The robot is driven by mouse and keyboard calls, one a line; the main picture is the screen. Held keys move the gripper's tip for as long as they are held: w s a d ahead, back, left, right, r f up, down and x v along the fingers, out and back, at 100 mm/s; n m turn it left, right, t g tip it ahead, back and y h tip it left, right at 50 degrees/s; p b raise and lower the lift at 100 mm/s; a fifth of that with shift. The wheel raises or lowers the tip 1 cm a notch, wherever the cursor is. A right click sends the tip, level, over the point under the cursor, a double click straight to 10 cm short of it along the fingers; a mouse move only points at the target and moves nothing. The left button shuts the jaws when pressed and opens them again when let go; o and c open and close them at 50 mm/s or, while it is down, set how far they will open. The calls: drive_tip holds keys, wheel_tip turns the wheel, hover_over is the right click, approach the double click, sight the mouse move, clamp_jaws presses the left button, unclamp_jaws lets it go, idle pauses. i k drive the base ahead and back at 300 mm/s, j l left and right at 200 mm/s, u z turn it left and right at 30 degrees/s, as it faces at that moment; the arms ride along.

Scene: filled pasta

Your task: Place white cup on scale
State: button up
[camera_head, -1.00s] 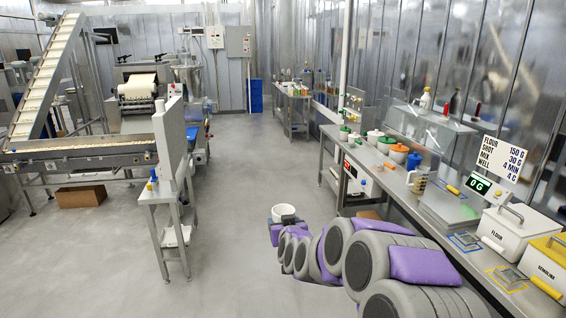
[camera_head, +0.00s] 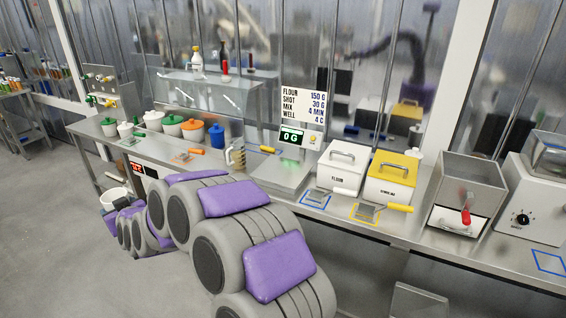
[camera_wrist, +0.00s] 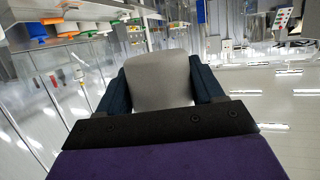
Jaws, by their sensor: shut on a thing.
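The white cup (camera_head: 113,197) shows at the far end of my arm at the left of the head view, held off the counter. In the wrist view the cup (camera_wrist: 158,80) fills the space between the two dark fingers of my gripper (camera_wrist: 160,88), which is shut on it. In the head view my arm partly hides the gripper. The scale (camera_head: 283,174) stands on the steel counter, right of the cup, with a flat metal platform and a display (camera_head: 292,136) reading 0 G. Its platform looks empty; my arm overlaps its front edge.
The counter (camera_head: 400,222) also bears a white flour bin (camera_head: 342,168), a yellow-lidded semolina bin (camera_head: 392,178), a clear measuring jug (camera_head: 236,155) just left of the scale, and several lidded pots. A mill with a red handle (camera_head: 466,214) stands at the right.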

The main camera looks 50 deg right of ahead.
sight(282, 169)
drive_tip(key=i+z, duration=0.25)
drive_tip(key=z, duration=0.15)
drive_tip(key=i+j+z, duration=0.2)
drive_tip(key=z, duration=0.25)
drive_tip(key=i+j+z, duration=0.25)
drive_tip(key=z, duration=0.15)
drive_tip(key=i+j+z, duration=0.15)
drive_tip(key=j+z, duration=0.25)
drive_tip(key=i+j+z, duration=0.2)
drive_tip(key=z, duration=0.2)
drive_tip(key=i+j+z, duration=0.1)
drive_tip(key=j+z, duration=0.3)
drive_tip(key=i+j+z, duration=0.1)
drive_tip(key=j+z, duration=1)
drive_tip(key=j, duration=0.45)
